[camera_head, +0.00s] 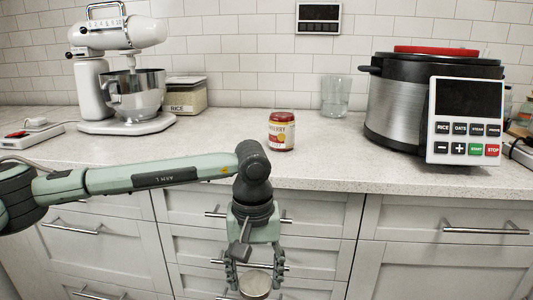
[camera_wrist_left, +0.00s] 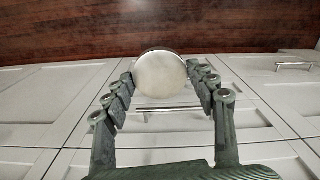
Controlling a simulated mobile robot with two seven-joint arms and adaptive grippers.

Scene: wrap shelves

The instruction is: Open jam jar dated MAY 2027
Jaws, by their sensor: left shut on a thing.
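A jam jar (camera_head: 281,131) stands upright on the counter, with a red top and a pale label ending in "BERRY". Its date is not legible, and I cannot tell whether a lid is on it. My left gripper (camera_head: 254,281) hangs below and in front of the counter edge, pointing down. It is shut on a round, pale-faced, lid-like thing (camera_head: 256,284). In the left wrist view the round thing (camera_wrist_left: 160,74) sits between the fingertips of the gripper (camera_wrist_left: 160,77), above the wooden floor. My right gripper is not in view.
A stand mixer (camera_head: 125,65) and a rice box (camera_head: 186,95) stand at the left of the counter (camera_head: 225,150). A glass (camera_head: 335,96) is behind the jar. A large cooker (camera_head: 395,105) stands at the right. Drawers with bar handles (camera_head: 486,229) face my arm.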

